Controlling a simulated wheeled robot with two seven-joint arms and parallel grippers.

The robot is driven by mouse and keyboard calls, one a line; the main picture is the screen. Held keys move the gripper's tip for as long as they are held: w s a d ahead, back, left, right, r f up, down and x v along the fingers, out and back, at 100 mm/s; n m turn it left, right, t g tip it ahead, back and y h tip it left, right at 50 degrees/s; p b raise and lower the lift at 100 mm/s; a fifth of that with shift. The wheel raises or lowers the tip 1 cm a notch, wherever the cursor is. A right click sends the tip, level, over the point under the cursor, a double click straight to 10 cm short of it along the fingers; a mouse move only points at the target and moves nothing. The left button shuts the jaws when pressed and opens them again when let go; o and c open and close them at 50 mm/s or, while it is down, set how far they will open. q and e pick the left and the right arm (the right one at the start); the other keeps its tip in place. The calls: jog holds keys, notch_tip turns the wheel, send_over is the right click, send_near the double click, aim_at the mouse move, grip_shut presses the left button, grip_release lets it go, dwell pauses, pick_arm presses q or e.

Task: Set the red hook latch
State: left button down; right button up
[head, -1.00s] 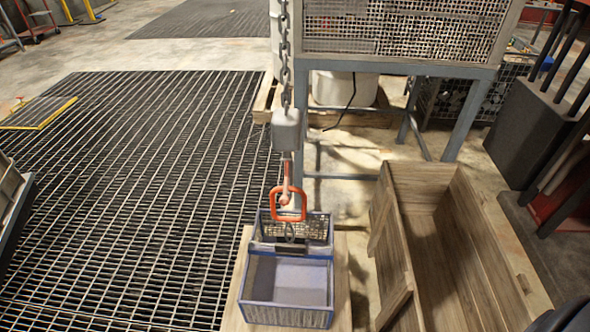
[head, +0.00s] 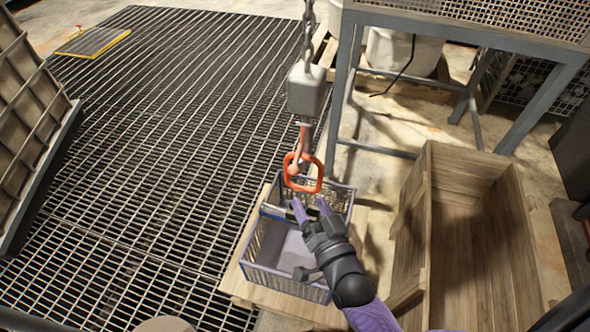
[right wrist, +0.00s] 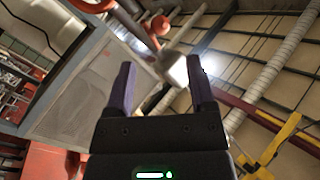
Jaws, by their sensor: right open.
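The red hook latch (head: 319,183) is an orange-red, rounded loop around a hook. It hangs under a grey block (head: 306,90) on a chain (head: 309,36), above a blue-grey basket (head: 262,252). My right gripper (head: 310,207) is open, with its purple fingers just below the loop and apart from it in the head view. In the right wrist view, the open fingers (right wrist: 160,78) have nothing between them that I can see them touch. Red-orange parts of the hook (right wrist: 158,25) show beyond the fingertips, towards the top. My left gripper is not in view.
The basket stands on a wooden board (head: 236,284). An open wooden crate (head: 420,235) is at the right. A metal-framed mesh stand (head: 480,32) is behind. A ribbed panel (head: 30,130) is at the left, over floor grating (head: 150,150).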

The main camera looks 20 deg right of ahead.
aim_at(295, 174)
jog(key=w, duration=0.3)
jog(key=w+b, duration=0.1)
jog(key=w, duration=0.1)
jog(key=w+b, duration=0.1)
jog(key=w, duration=0.2)
jog(key=shift+w+a, duration=0.3)
jog(key=shift+w, duration=0.55)
jog(key=shift+c, duration=0.2)
grip_shut()
